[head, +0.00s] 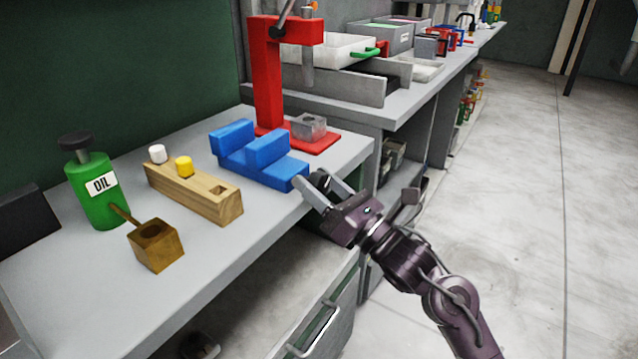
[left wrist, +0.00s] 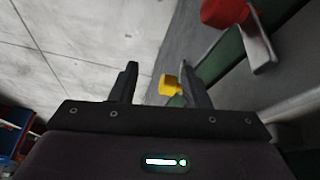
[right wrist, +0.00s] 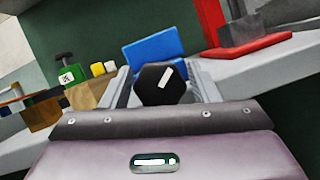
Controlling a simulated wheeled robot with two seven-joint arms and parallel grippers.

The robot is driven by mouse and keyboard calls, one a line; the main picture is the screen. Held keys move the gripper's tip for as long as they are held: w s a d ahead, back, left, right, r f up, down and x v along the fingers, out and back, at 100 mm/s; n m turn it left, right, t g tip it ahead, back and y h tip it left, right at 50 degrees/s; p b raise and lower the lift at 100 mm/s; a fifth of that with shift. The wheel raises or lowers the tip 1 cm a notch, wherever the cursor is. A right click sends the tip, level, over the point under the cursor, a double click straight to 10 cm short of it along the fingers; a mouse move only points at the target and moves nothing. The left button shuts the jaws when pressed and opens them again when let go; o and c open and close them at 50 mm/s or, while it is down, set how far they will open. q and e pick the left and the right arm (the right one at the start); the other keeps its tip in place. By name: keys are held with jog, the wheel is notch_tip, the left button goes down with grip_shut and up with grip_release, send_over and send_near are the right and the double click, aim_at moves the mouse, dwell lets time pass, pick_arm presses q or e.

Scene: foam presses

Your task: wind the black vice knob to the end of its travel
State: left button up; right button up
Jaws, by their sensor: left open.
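The blue vice (head: 265,160) sits at the front edge of the grey bench, near its right end; it also shows in the right wrist view (right wrist: 153,50). Its black knob (right wrist: 160,84) is six-sided with a white mark on its face, and lies between the fingers of my right gripper (right wrist: 160,82). The knob nearly fills the gap; I cannot tell whether the fingers touch it. In the head view my right gripper (head: 320,188) is at the vice's near end, hiding most of the knob. My left gripper (left wrist: 157,80) is open and empty, away from the vice.
A red press (head: 268,85) stands behind the vice. A wooden block (head: 205,195) with white and yellow pegs, a green oil can (head: 97,190) and a brown block (head: 155,250) stand left of it. The floor at right is clear.

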jog(key=shift+o, duration=0.8)
